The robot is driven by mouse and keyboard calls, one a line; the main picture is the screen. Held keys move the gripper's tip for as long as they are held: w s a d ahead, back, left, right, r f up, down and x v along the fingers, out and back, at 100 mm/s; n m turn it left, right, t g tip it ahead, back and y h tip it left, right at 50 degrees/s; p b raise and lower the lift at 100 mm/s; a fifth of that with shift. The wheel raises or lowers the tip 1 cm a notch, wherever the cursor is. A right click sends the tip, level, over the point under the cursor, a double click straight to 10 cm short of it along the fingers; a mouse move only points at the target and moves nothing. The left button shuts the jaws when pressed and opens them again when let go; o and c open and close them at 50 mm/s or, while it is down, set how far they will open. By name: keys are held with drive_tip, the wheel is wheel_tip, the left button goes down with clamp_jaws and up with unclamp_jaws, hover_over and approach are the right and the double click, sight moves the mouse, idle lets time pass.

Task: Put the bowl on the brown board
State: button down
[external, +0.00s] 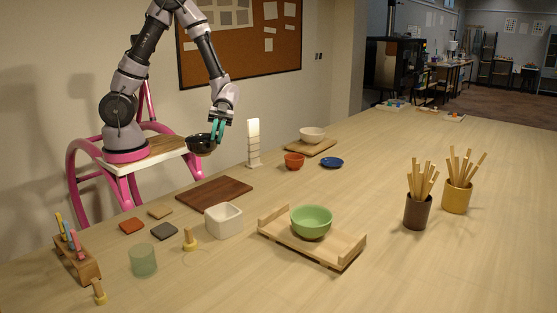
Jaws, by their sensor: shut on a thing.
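A dark bowl (201,146) hangs in the air near the table's back edge, to the left of the white lamp-like stack. My gripper (217,131) has teal fingers and is shut on the bowl's right rim. The brown board (213,194) lies flat and bare on the table, below the bowl in the picture. The bowl is apart from the board. The gripper's hold is small in this view, and the far finger is partly hidden.
A white square dish (223,220) stands just in front of the board. A green bowl (311,221) sits on a wooden tray (338,254). A white stack (254,143), a red bowl (294,160) and a blue dish (332,162) stand to the right. Small tiles (164,231) lie left.

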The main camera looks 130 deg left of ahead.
hover_over(221, 193)
wheel_tip(221, 193, down, 14)
drive_tip(key=shift+f, duration=0.1)
idle(0.5)
drive_tip(key=c, duration=1.4)
unclamp_jaws()
drive_tip(key=o, duration=0.5)
drive_tip(key=shift+c, duration=0.2)
